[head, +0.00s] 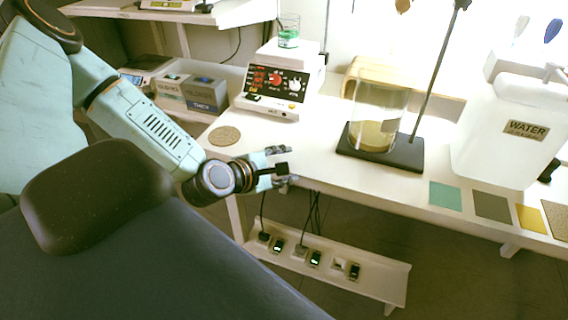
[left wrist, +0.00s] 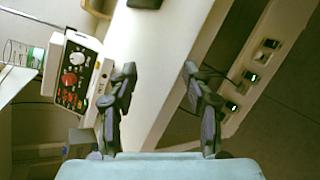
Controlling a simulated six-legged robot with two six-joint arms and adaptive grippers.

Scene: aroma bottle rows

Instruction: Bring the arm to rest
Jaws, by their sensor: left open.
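My left gripper (head: 283,167) is at the front edge of the white table, near its left end in the head view. In the left wrist view the gripper (left wrist: 158,95) has its two dark fingers wide apart with nothing between them. The white table (head: 310,150) runs to the right from there. My left arm comes in from the left, bent, with its wrist beside a round cork mat (head: 224,136). My right gripper is not seen.
A device with a red-dialled panel (head: 275,85) stands behind the gripper. A stand with a glass cylinder (head: 378,110), a water tank (head: 508,135) and coloured squares (head: 446,196) lie to the right. A power strip shelf (head: 330,265) is below the table edge.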

